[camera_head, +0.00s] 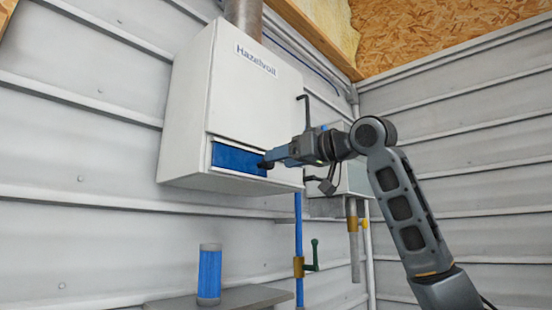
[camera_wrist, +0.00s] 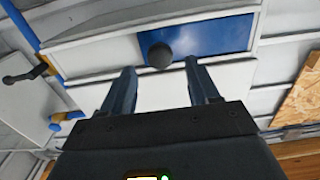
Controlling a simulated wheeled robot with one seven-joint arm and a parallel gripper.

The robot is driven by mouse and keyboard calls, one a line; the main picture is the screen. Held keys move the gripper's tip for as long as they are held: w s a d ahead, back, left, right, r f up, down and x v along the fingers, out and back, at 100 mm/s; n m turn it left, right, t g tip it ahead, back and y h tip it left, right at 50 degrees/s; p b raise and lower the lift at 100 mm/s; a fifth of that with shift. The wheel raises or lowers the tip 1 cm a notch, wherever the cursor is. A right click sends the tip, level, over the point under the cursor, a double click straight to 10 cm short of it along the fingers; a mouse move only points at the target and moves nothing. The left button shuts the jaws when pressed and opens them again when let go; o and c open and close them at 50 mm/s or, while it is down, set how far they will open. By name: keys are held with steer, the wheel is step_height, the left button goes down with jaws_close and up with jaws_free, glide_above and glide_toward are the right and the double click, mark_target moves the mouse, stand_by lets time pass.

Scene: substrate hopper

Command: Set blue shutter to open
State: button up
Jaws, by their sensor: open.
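The blue shutter (camera_head: 236,158) is a flat blue panel in a slot low on the front of the white hopper box (camera_head: 240,95). It also shows in the wrist view (camera_wrist: 220,36), with a dark round knob (camera_wrist: 159,55) near its left end there. My gripper (camera_head: 266,162) is at the right end of the shutter in the head view and hides that end. In the wrist view my gripper (camera_wrist: 160,67) is open, its two fingers on either side of the knob. I cannot tell whether they touch it.
A blue cylinder (camera_head: 209,275) stands on a grey shelf (camera_head: 245,298) below the box. A blue pipe with a green-handled valve (camera_head: 314,256) runs down beneath it. A smaller grey box (camera_head: 355,175) is behind my wrist. Corrugated walls enclose the corner.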

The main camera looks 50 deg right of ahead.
mark_target(248, 160)
steer(key=shift+w, duration=1.5)
jaws_close()
